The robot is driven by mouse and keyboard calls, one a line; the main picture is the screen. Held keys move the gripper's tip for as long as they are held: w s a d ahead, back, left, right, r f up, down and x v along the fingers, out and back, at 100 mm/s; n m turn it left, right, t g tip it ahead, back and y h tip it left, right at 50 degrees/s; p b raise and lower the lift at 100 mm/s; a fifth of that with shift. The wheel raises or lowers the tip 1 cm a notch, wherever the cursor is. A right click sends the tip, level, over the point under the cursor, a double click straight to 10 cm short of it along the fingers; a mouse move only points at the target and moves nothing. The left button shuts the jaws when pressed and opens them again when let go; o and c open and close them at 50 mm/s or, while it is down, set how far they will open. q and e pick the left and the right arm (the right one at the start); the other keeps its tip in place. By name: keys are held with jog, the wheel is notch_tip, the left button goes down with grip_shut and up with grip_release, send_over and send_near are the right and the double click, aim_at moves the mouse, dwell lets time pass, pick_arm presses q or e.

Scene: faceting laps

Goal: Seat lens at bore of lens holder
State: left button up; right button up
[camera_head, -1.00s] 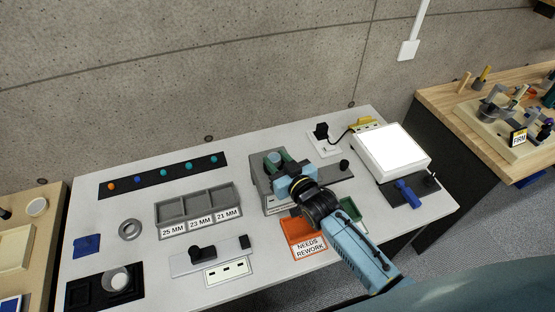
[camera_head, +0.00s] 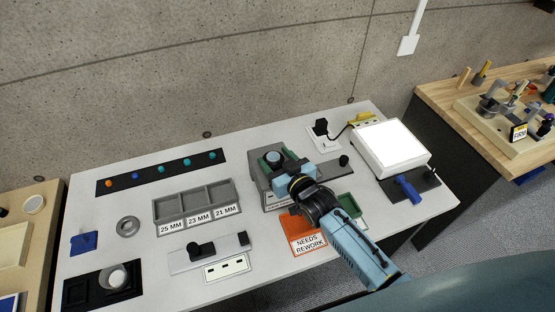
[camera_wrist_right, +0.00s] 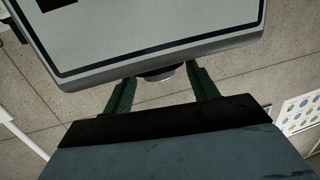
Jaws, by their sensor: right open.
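A grey fixture (camera_head: 257,187) with a white front label stands right of the table's middle; it appears to be the lens holder. A round blue-grey piece (camera_head: 273,157), likely the lens, shows at its top. My right gripper (camera_head: 277,156) is open, its green fingers on either side of this piece. In the right wrist view, the open gripper (camera_wrist_right: 162,92) has a rounded grey piece (camera_wrist_right: 158,75) between its fingers, with a gap on each side. The bore is hidden, so I cannot tell how the piece sits. My left gripper is not in view.
A grey three-compartment tray (camera_head: 181,201) and a grey ring (camera_head: 128,226) are to the left. An orange rework tray (camera_head: 301,228) and a green tray (camera_head: 349,206) lie close beside my right arm. A white light panel (camera_head: 391,145) stands at the right.

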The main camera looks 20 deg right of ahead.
jog(key=v, duration=1.3)
jog(key=shift+s+p, duration=0.2)
jog(key=shift+p, duration=0.1)
